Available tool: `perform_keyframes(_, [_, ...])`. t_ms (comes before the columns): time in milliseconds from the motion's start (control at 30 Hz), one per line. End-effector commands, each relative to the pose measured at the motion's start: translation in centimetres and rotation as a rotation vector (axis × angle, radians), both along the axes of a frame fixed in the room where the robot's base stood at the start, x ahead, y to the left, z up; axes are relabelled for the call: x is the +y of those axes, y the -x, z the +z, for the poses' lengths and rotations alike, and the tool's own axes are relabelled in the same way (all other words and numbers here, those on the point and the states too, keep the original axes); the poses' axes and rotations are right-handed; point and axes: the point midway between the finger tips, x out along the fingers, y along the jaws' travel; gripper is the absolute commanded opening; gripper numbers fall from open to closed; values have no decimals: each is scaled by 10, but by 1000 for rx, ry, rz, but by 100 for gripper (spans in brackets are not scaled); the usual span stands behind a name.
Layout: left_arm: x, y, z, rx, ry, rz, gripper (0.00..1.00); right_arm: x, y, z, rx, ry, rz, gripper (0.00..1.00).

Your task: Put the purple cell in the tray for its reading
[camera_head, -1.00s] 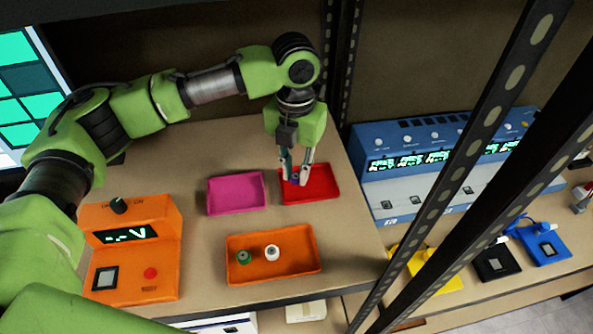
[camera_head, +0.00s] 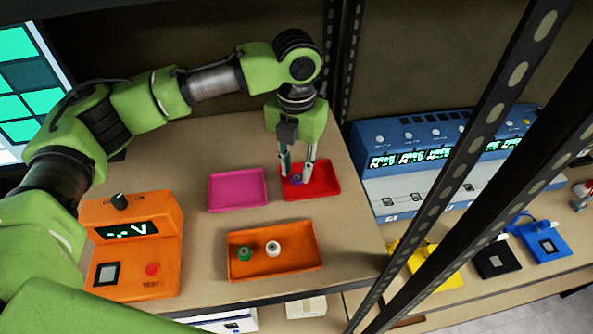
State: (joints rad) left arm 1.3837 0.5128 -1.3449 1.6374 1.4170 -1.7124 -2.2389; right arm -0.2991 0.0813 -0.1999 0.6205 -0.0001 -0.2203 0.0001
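The purple cell (camera_head: 296,180) is a small cylinder in the red tray (camera_head: 325,190), near its left side. My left gripper (camera_head: 296,174) points down over the red tray, its two fingers spread on either side of the cell. The fingers look apart from the cell. A magenta tray (camera_head: 237,204) to the left is empty. An orange tray (camera_head: 290,266) in front holds a green cell (camera_head: 244,254) and a white cell (camera_head: 273,248). The orange tester (camera_head: 135,279) at the left shows "-.-V". My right gripper is not in view.
A blue instrument (camera_head: 437,165) with several lit displays stands at the right, behind dark perforated posts (camera_head: 505,85). Yellow, black (camera_head: 497,262) and blue (camera_head: 546,247) pads lie at the lower right. The bench between tester and trays is clear.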

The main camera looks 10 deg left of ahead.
Motion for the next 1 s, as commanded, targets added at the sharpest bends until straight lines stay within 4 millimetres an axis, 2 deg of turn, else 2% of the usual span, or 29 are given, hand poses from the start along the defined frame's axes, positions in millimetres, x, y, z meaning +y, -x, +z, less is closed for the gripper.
perform_keyframes(300, [-1, -1, 67, -5, 3, 0, 24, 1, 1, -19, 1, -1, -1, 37])
perform_keyframes(500, [-1, -1, 97, -2, 0, 0, 24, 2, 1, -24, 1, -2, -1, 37])
perform_keyframes(700, [0, 0, 108, -1, 1, 0, 24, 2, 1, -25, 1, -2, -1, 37])
perform_keyframes(1000, [0, 0, 108, 0, 0, 0, 24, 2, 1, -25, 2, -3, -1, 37])
